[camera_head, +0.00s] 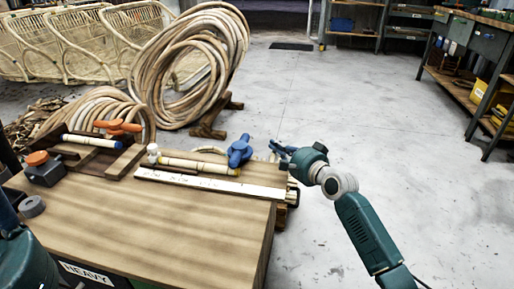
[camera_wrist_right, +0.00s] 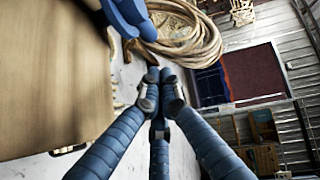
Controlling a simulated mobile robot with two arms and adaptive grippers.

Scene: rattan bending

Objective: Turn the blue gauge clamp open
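The blue gauge clamp (camera_head: 240,151) stands at the far right part of the wooden bench, close to the end of a pale rod. Part of it shows large at the top of the right wrist view (camera_wrist_right: 130,17). My right gripper (camera_head: 281,153) is just to the right of the clamp in the head view, with a gap between them. In the right wrist view its fingers (camera_wrist_right: 160,84) come close together at the tips, with nothing seen between them and the clamp off to the upper left. How far they are open is unclear. My left gripper is out of view.
The bench (camera_head: 160,225) carries a white strip (camera_head: 210,184), a rod with a blue end (camera_head: 92,141), an orange clamp (camera_head: 118,126), an orange-topped box (camera_head: 43,168) and a grey tape roll (camera_head: 32,206). Rattan coils (camera_head: 190,65) stand behind. The floor at right is clear.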

